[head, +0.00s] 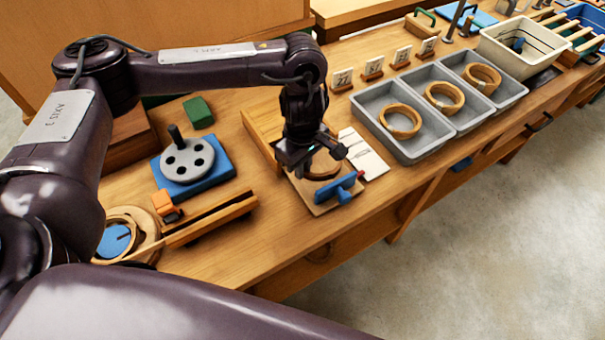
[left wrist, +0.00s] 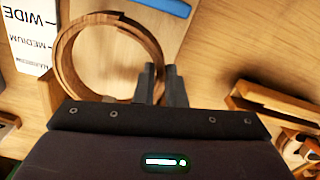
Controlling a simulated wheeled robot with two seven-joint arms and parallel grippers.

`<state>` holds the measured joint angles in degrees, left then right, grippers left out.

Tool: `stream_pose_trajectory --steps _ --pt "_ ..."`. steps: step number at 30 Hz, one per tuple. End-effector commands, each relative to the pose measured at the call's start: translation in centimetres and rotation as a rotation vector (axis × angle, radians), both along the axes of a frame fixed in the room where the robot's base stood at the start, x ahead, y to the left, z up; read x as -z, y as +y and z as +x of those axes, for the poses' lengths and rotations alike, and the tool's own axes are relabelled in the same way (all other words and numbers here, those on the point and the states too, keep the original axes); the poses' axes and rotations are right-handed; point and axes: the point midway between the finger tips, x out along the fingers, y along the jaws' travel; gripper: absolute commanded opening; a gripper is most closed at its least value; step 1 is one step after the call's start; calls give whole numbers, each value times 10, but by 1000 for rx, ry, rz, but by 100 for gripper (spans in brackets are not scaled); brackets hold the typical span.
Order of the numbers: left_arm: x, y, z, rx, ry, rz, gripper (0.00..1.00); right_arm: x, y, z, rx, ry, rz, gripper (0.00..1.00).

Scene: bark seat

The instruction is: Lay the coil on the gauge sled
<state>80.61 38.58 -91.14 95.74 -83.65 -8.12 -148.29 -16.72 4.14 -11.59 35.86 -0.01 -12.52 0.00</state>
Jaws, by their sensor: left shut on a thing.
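My left gripper (head: 307,166) points down over the bench and is shut on the rim of a bark coil (head: 326,171). In the left wrist view the coil (left wrist: 64,54) is a round, thin-walled brown ring, with the dark fingers (left wrist: 161,84) on its right side. Below it is a light board with a blue clamp (head: 343,188), which appears to be the gauge sled (head: 318,206). The gripper hides part of the coil and board, so I cannot tell whether they touch. My right gripper is out of view.
A printed width card (head: 362,155) lies right of the board. Grey trays (head: 436,139) holding coils stand farther right. A blue base with a grey disc (head: 190,165) and a wooden rail (head: 210,222) lie left. Bare bench lies in front.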

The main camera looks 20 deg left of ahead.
Motion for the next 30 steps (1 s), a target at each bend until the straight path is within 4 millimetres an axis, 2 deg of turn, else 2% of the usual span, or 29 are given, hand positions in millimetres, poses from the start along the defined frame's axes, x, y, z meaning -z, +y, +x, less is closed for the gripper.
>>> stream_pose_trajectory --steps 1,4,17,18,23,30 --pt "12 0 -2 -1 6 -1 0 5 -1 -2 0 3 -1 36" --pt "25 0 -1 -1 5 -1 0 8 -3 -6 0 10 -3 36" --pt "32 0 -1 0 2 0 0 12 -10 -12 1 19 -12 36" --pt "33 0 -1 0 2 0 12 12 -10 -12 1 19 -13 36" --pt "31 0 -1 0 2 0 32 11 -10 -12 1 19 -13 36" --pt "31 0 -1 0 2 0 32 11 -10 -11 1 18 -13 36"
